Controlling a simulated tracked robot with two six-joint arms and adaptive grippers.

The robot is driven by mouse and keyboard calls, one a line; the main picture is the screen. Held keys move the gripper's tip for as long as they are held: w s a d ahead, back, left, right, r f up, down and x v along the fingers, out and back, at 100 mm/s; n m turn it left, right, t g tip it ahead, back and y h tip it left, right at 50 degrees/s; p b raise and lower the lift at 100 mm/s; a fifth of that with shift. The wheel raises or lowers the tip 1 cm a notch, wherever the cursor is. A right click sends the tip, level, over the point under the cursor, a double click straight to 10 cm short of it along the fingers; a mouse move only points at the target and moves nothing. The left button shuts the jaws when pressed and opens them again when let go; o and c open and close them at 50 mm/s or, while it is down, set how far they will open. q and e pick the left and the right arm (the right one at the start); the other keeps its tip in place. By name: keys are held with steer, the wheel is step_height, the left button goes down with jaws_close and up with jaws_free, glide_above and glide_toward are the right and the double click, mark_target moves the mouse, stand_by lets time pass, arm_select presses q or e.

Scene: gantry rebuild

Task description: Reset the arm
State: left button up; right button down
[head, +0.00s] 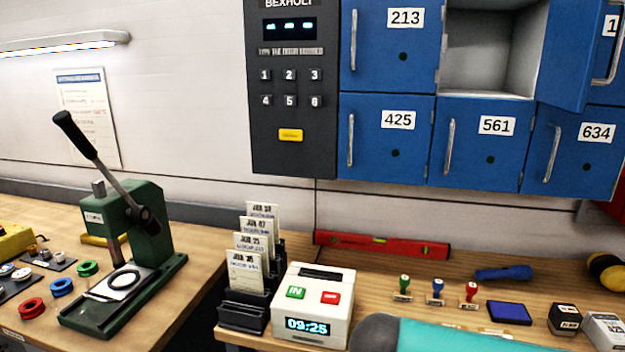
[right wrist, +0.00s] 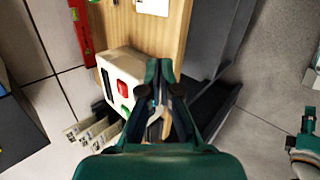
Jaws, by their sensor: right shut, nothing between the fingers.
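My right gripper (right wrist: 159,82) is in the right wrist view, shut and empty, beside the white time clock (right wrist: 122,78) at the bench end. The clock (head: 313,300) stands on the bench in the head view, with a green IN button, a red button and a display reading 09:25. A teal arm part of mine (head: 450,335) crosses the bottom edge of the head view; no fingers show there. My left gripper is not seen in either view. The green press (head: 148,225) stands on the left bench, its black-handled lever (head: 95,155) tilted up to the left.
A card rack (head: 243,310) with several cards stands left of the clock. A red level (head: 380,244), several stamps (head: 437,290) and a blue pad (head: 509,313) lie on the right bench. Blue lockers (head: 388,138) hang above; one upper door (head: 575,55) is open.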

steer(key=s+a+f+m+g+y, duration=0.1)
steer(key=s+f+m+g+y, duration=0.3)
steer(key=f, duration=0.9)
steer(key=s+a+f+m+g+y, duration=0.1)
steer(key=s+a+f+m+g, duration=0.3)
steer(key=f, duration=0.9)
steer(key=s+d+f+m+y, duration=0.1)
steer(key=s+d+f+m, duration=0.1)
steer(key=s+f+m, duration=0.3)
steer(key=s+d+f+m, duration=0.3)
steer(key=s+f+m, duration=0.2)
steer(key=s+f, duration=0.2)
step_height(320, 180, down, 2)
steer(key=shift+s+f+t+y, duration=0.1)
steer(key=shift+s+t+y, duration=0.2)
steer(key=shift+t+y, duration=0.1)
steer(key=shift+w, duration=0.1)
